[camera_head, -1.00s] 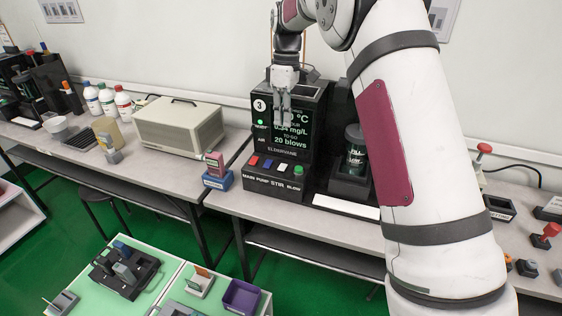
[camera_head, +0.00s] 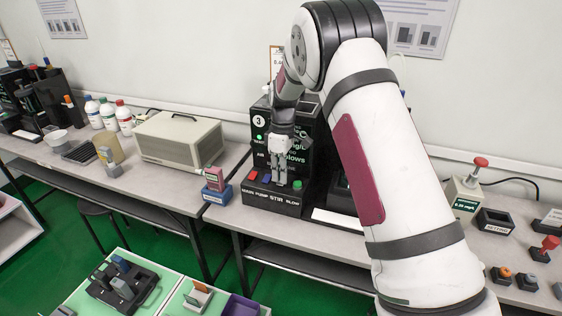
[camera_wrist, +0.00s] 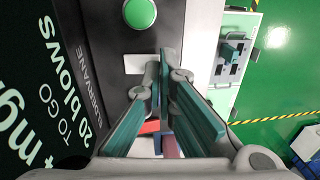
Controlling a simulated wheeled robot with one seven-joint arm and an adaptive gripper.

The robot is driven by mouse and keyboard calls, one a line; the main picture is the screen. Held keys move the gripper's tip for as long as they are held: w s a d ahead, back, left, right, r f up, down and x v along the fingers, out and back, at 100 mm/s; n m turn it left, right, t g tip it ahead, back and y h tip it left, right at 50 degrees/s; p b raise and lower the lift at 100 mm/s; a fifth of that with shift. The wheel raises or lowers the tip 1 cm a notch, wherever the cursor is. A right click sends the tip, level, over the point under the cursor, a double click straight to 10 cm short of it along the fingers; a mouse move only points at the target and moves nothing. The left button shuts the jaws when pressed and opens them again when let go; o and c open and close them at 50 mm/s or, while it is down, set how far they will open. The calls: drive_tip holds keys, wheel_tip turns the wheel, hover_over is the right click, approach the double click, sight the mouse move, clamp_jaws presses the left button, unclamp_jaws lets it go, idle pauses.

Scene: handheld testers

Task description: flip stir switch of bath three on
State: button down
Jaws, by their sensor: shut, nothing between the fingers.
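Bath three (camera_head: 258,121) is a black unit marked "3", with a lit screen and a low front panel labelled MAIN, PUMP, STIR and BLOW. The red switch (camera_head: 253,175), the blue switch (camera_head: 266,178) and the green switch (camera_head: 297,185) show on that panel. My gripper (camera_head: 281,184) is shut and empty, pointing down at the panel over the STIR place, hiding the switch there. In the wrist view the white STIR switch (camera_wrist: 138,63) lies beside my fingertips (camera_wrist: 165,62), with the green switch (camera_wrist: 139,13) beyond. I cannot tell whether the fingers touch it.
A beige box (camera_head: 180,140) and a pink device on a blue stand (camera_head: 216,190) are left of the bath. A red-topped device (camera_head: 466,187) stands to the right. My arm hides much of the bath's right side. A green-topped table (camera_head: 180,295) is in front.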

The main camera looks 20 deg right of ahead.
drive_tip(key=shift+f, duration=0.4)
drive_tip(key=shift+s+a+f+b, duration=0.1)
drive_tip(key=shift+s+f+b, duration=0.05)
drive_tip(key=shift+f+b, duration=0.2)
drive_tip(key=shift+w+d+r+b, duration=0.1)
drive_tip(key=shift+w+d+b, duration=0.2)
drive_tip(key=shift+w, duration=0.15)
drive_tip(key=shift+w+d+r, duration=0.15)
drive_tip(key=shift+r, duration=0.1)
drive_tip(key=shift+w+r, duration=0.1)
drive_tip(key=shift+r, duration=0.1)
wheel_tip(320, 180, up, 13)
drive_tip(key=s+a+p, duration=0.1)
drive_tip(key=s, duration=0.1)
drive_tip(key=shift+a+p, duration=0.15)
drive_tip(key=shift+p, duration=0.15)
